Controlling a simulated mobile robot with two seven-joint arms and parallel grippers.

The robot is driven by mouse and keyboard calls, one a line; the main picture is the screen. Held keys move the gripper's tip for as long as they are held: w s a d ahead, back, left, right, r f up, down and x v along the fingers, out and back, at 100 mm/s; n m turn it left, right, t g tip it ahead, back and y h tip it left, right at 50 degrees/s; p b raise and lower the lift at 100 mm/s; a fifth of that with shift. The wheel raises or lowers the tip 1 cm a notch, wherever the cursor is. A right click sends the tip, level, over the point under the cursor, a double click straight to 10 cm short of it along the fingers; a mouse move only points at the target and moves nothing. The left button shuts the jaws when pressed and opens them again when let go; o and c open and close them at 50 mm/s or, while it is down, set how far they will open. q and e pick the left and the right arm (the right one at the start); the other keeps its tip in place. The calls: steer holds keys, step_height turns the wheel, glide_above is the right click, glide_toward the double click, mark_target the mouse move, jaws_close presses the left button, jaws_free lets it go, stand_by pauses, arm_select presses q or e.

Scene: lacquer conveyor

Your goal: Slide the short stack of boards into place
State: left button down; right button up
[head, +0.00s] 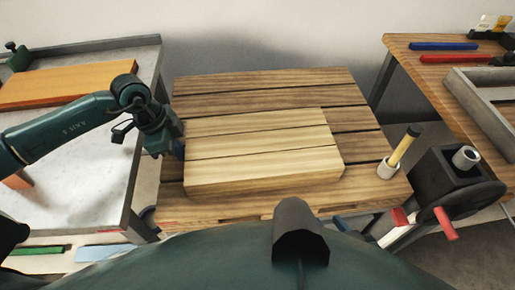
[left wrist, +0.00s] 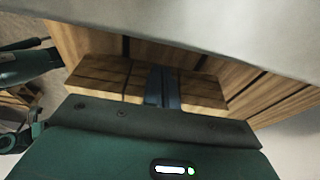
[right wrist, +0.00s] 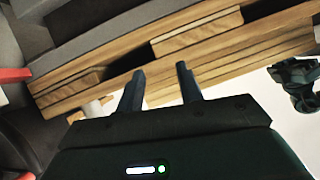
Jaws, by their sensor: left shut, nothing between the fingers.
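A short stack of light boards (head: 260,150) lies flat on a brown slatted pallet (head: 345,88). My left gripper (head: 181,150) is at the left end of the stack. In the left wrist view, its fingers (left wrist: 162,72) are shut together in front of the stack's end (left wrist: 105,78), with nothing between them; I cannot tell whether they touch it. My right gripper (right wrist: 160,68) is open and empty in the right wrist view, facing the edges of the pallet (right wrist: 75,92) and the stack (right wrist: 197,35). I cannot clearly make it out in the head view.
A holder with a yellow-handled tool (head: 402,148) stands at the pallet's right. A dark machine with a wheel (head: 450,190) is beside it. A grey-topped table with an orange board (head: 60,86) is at left, a wooden bench (head: 425,70) at right. Bare pallet shows behind the stack.

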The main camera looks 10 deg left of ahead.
mark_target(208, 146)
arm_select(q)
steer(key=shift+w+d+p, duration=0.15)
steer(key=shift+w+d, duration=0.25)
steer(key=shift+d, duration=1.2)
steer(key=shift+w+d+p, duration=0.1)
steer(key=shift+w+d, duration=0.25)
steer(key=shift+d, duration=1.2)
steer(key=shift+w+d+p, duration=0.15)
steer(key=shift+w+d, duration=0.25)
steer(key=shift+d, duration=1.2)
steer(key=shift+s+a+p, duration=0.15)
steer(key=shift+a+p, duration=0.05)
steer(key=shift+a, duration=0.35)
steer(key=shift+s+a+p, duration=0.15)
steer(key=shift+a, duration=0.4)
step_height(208, 146, up, 6)
steer(key=p, duration=0.5)
steer(key=shift+r+p, duration=0.1)
steer(key=shift+p, duration=0.3)
